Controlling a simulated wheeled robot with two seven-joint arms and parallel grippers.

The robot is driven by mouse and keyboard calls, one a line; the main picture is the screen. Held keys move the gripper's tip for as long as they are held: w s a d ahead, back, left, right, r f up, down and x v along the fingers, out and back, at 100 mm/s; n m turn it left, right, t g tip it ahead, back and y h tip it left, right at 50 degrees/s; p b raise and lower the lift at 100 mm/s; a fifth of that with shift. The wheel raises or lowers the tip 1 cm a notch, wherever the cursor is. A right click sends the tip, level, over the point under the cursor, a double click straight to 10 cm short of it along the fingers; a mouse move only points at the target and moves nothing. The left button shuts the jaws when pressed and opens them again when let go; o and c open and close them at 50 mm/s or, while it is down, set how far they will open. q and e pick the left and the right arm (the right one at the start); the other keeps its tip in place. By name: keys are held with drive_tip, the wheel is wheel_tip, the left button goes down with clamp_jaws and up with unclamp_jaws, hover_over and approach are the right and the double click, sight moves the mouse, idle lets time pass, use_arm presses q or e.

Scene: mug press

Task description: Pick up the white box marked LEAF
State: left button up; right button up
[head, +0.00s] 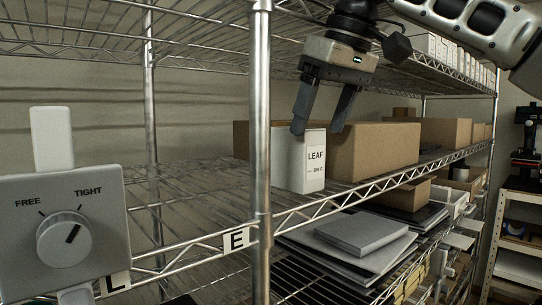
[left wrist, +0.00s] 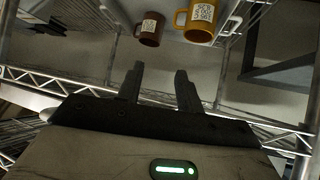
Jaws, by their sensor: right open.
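The white box marked LEAF (head: 304,172) stands upright on the wire shelf, behind the front post and beside brown cartons. My right gripper (head: 317,129) is open and points down from above it. Its left fingertip overlaps the box's top edge in the picture, and its right fingertip shows just past the box's right side. I cannot tell if either finger touches the box. My left gripper (left wrist: 160,82) is open and empty in the left wrist view, its two dark fingers apart.
A large brown carton (head: 372,150) stands close to the right of the LEAF box. A metal post (head: 261,110) rises at front left. A grey dial panel (head: 100,240) fills the left. In the left wrist view are a brown mug (left wrist: 149,30) and a yellow mug (left wrist: 201,22).

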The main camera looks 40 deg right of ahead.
sight(316, 142)
drive_tip(key=shift+w+f, duration=0.15)
drive_tip(key=x, duration=0.6)
drive_tip(key=shift+s+d+f, duration=0.1)
drive_tip(key=shift+s+f, duration=0.15)
drive_tip(key=shift+w+f, duration=0.15)
drive_tip(key=shift+f, duration=0.05)
drive_tip(key=c, duration=1.2)
use_arm(q)
drive_tip(key=shift+s+f, duration=0.2)
drive_tip(key=shift+s, duration=0.2)
use_arm(e)
drive_tip(key=shift+r, duration=0.1)
drive_tip(key=shift+c, duration=0.6)
